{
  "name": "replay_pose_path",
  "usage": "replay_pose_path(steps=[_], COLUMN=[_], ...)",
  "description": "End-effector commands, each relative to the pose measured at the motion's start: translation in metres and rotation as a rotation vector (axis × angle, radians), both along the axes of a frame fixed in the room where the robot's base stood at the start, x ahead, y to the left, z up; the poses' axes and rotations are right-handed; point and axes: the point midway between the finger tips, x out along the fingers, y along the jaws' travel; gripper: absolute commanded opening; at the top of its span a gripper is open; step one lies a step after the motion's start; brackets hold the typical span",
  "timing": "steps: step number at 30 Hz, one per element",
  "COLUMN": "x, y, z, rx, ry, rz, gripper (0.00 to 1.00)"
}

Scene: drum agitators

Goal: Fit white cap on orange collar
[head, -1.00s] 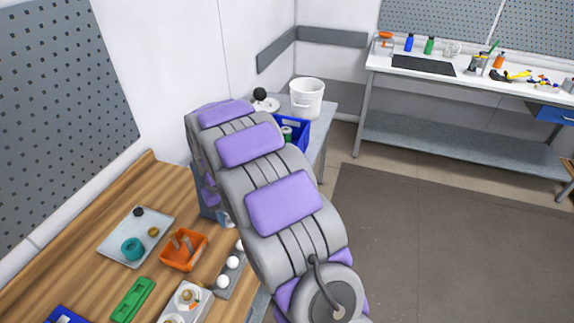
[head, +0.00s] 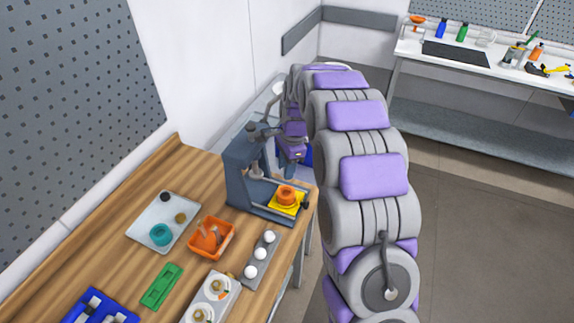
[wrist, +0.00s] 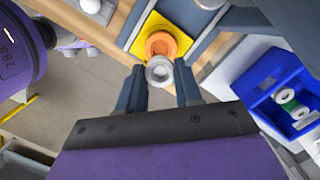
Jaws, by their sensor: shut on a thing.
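In the wrist view, my gripper (wrist: 160,78) is shut on the white cap (wrist: 159,70), a small pale round piece with a ring-like face between the fingertips. The orange collar (wrist: 161,44) sits on a yellow plate (wrist: 150,22), just beyond the cap in the picture. The cap overlaps the collar's near edge in this view; I cannot tell the height gap between them. In the head view, the collar (head: 287,195) stands on the yellow plate in the dark grey press-like fixture (head: 240,170). My fingertips and the cap cannot be made out there.
The fixture's upright and overhead parts stand close to my wrist. A grey strip with white balls (head: 260,253), an orange bin (head: 212,238) and a clear tray (head: 150,220) lie on the wooden bench. A blue crate (wrist: 285,85) is at right in the wrist view.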

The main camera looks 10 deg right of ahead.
Motion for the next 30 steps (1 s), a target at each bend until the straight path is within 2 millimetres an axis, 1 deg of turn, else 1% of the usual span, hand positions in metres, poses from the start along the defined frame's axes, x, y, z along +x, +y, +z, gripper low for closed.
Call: replay_pose_path(steps=[8, 24, 30], x=[0.0, -0.001, -0.001], y=[-0.001, -0.001, -0.001], z=[-0.014, -0.066, -0.074], rx=[0.001, 0.0, 0.001], ry=[0.001, 0.004, 0.003], rz=[-0.005, -0.003, -0.003], gripper=[0.06, 0.06, 0.06])
